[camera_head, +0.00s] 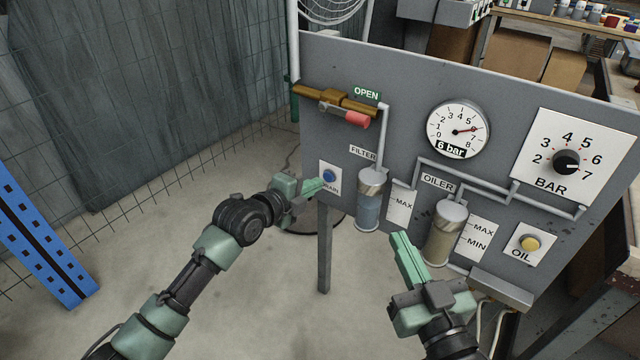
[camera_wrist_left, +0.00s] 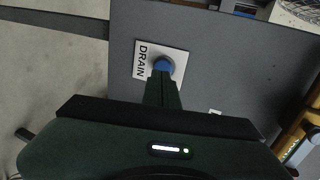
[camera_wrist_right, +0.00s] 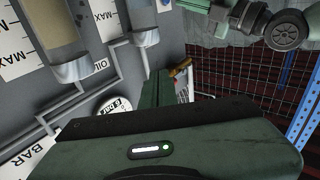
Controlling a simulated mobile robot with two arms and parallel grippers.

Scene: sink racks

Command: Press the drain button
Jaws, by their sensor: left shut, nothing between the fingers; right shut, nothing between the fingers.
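The blue drain button (camera_head: 329,176) sits on a white plate marked DRAIN at the left edge of the grey panel (camera_head: 400,70). My left gripper (camera_head: 318,186) is shut and empty, its fingertips right at the button's lower edge. In the left wrist view the blue button (camera_wrist_left: 164,65) shows just beyond the tips of the left gripper (camera_wrist_left: 162,78); I cannot tell whether they touch. My right gripper (camera_head: 401,240) is shut and empty, in front of the panel below the filter, and its fingers also show in the right wrist view (camera_wrist_right: 158,78).
The panel also carries a filter bowl (camera_head: 369,205), an oiler bowl (camera_head: 445,235), a pressure gauge (camera_head: 458,129), a BAR knob (camera_head: 567,162), a yellow OIL button (camera_head: 530,243) and a red-handled valve (camera_head: 356,119). A blue rack post (camera_head: 35,240) stands at left.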

